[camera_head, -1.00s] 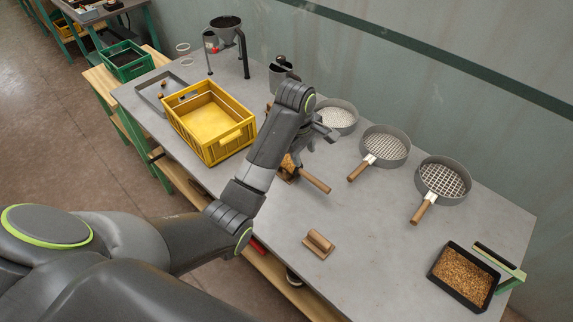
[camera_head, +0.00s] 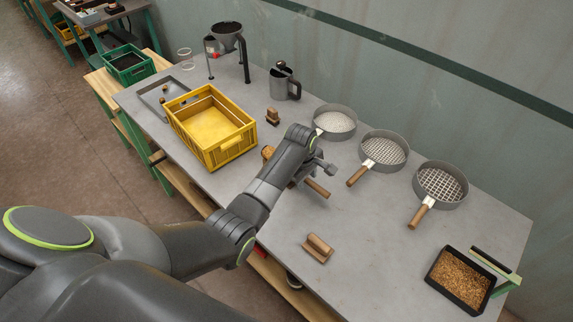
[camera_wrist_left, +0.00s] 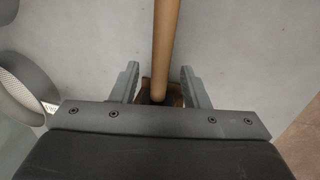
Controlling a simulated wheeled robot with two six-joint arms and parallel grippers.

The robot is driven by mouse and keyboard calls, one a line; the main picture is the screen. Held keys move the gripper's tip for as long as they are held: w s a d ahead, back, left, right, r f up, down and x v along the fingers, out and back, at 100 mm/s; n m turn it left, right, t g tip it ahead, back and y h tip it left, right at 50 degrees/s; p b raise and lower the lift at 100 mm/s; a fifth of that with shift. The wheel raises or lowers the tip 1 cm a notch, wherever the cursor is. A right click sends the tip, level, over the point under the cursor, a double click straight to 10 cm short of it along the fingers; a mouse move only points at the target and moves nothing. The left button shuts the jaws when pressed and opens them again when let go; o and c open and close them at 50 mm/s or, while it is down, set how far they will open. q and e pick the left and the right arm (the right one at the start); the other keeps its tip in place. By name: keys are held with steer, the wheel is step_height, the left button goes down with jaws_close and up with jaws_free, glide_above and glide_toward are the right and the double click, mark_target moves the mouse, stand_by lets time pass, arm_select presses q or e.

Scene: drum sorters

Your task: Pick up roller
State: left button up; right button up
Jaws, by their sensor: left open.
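A wooden-handled tool, which looks like the roller, lies on the grey table; its round brown handle (camera_head: 317,188) sticks out beyond my left gripper (camera_head: 323,168). A tan wooden part (camera_head: 268,152) shows on the other side of my arm, and the middle is hidden. In the left wrist view the handle (camera_wrist_left: 166,40) runs up between the two fingers of my open left gripper (camera_wrist_left: 160,84). A gap shows on both sides of the handle. A darker brown piece sits at its lower end, partly hidden by the gripper body. My right gripper is not seen.
A yellow crate (camera_head: 243,146) stands left of my arm. Several round sieves (camera_head: 441,185) line the wall side. A metal jug (camera_head: 283,84) and small wooden block (camera_head: 272,117) stand behind. A wooden block with a grip (camera_head: 318,248) and a grain tray (camera_head: 462,277) are in front.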

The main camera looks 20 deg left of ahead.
arm_select(q)
steer(key=shift+f, duration=0.25)
jaws_close()
